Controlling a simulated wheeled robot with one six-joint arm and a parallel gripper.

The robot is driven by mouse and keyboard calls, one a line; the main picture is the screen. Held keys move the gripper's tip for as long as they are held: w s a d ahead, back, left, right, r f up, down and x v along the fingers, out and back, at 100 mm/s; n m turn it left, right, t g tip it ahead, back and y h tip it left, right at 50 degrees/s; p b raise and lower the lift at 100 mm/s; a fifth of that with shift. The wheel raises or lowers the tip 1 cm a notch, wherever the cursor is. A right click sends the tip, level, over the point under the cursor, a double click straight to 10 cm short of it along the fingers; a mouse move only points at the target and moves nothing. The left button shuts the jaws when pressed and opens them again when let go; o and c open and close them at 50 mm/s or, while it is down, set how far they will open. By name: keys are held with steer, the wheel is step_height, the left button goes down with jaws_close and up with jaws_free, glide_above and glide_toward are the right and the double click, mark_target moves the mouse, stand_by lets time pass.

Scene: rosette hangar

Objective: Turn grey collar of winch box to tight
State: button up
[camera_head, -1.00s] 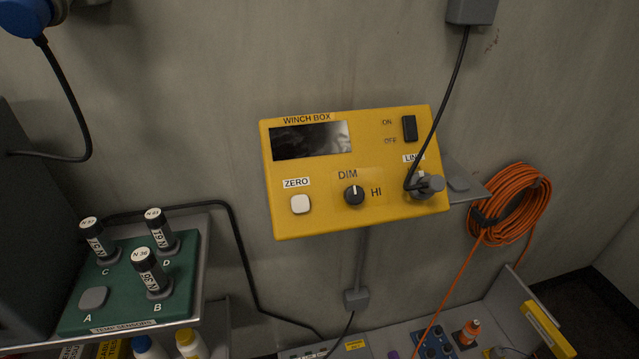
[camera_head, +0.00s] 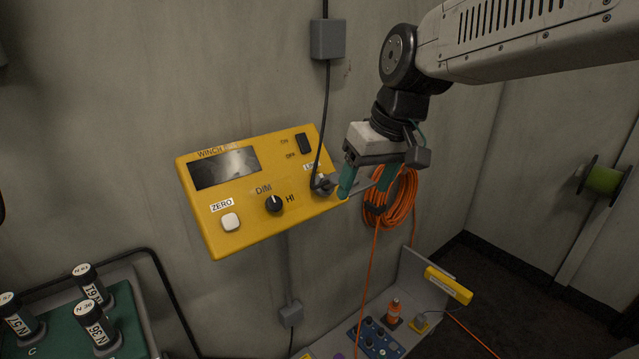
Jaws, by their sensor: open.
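The yellow winch box (camera_head: 250,232) hangs on the wall, with a dark display, a white ZERO button, a DIM–HI knob and an ON/OFF switch. At its right end, by the LINE label, a grey collar (camera_head: 325,186) sits on a plug with a black cable rising from it. My gripper (camera_head: 367,184) is open, with green fingers, just right of the collar. Its near finger is close to the box's right edge and partly covers the collar's right side. I cannot tell whether it touches. Nothing shows between the fingers.
An orange cable coil (camera_head: 400,205) hangs on the wall behind and right of my gripper. A grey wall box (camera_head: 328,40) stands above the winch box. A green sensor board (camera_head: 120,325) is at lower left. A grey tray (camera_head: 345,335) with small items lies below.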

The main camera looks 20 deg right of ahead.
steer(key=t, duration=0.1)
glide_above(328, 182)
steer(key=d, duration=0.2)
steer(key=shift+s+d+n+y, duration=0.2)
steer(key=shift+s+n+y, duration=0.1)
steer(key=shift+s+y, duration=0.1)
steer(key=shift+w+f, duration=0.3)
steer(key=shift+w, duration=0.05)
steer(key=x, duration=0.7)
steer(key=shift+a, duration=0.1)
steer(key=shift+c, duration=0.3)
